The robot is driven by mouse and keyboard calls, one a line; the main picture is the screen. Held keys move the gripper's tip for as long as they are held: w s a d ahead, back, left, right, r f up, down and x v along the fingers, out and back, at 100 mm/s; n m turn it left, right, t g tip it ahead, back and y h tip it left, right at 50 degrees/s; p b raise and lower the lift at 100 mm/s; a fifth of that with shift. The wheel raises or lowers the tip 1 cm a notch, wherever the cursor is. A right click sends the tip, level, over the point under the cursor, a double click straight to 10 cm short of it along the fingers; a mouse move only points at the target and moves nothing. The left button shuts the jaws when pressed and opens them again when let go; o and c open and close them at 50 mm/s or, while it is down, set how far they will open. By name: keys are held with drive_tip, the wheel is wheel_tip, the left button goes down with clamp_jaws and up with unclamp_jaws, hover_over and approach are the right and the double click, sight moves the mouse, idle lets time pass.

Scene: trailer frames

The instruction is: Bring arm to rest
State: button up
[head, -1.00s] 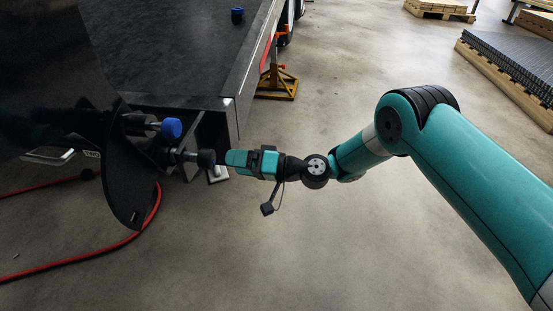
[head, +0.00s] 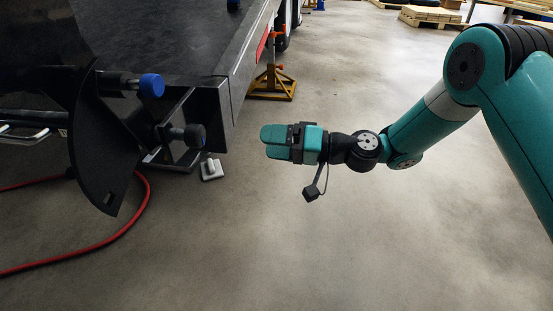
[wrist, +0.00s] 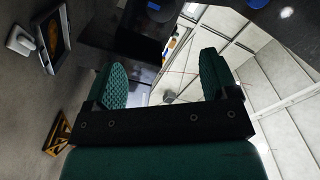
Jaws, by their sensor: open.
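My gripper (head: 272,143) is at the middle of the head view, held out to the left over bare floor. It is to the right of the trailer frame (head: 228,112) and apart from it. In the wrist view its two green textured fingers (wrist: 165,82) stand apart with nothing between them. My teal arm reaches in from the right side of the head view. A black knob (head: 194,136) and a blue knob (head: 151,86) stick out from the trailer's end, to the left of my gripper.
A yellow jack stand (head: 273,82) stands beside the trailer. A red hose (head: 125,232) lies on the floor at left. A small white object (head: 211,170) lies below the trailer corner. Pallets (head: 428,18) are at the back right. The floor at front right is clear.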

drive_tip(key=shift+s+d+b, duration=0.1)
drive_tip(key=shift+d+b, duration=0.15)
drive_tip(key=shift+b, duration=0.05)
drive_tip(key=s+d+r+n+g+h+p, duration=0.1)
drive_tip(key=s+d+r+h+p, duration=0.35)
drive_tip(key=s+r+p, duration=0.5)
drive_tip(key=s+d+r+n+g+h+p, duration=0.15)
drive_tip(key=s+d+r+h+p, duration=0.35)
drive_tip(key=r, duration=0.8)
drive_tip(key=s+d+r+m+t+h+p, duration=0.1)
drive_tip(key=s+d+r+h+p, duration=0.4)
drive_tip(key=s+d+p, duration=0.5)
wheel_tip(320, 180, up, 38)
drive_tip(key=s+p, duration=0.1)
drive_tip(key=p, duration=3.4)
drive_tip(key=shift+s+a+r+y, duration=0.2)
drive_tip(key=shift+s+y, duration=0.05)
drive_tip(key=shift+y, duration=0.1)
drive_tip(key=shift+m, duration=0.25)
drive_tip(key=shift+c, duration=0.5)
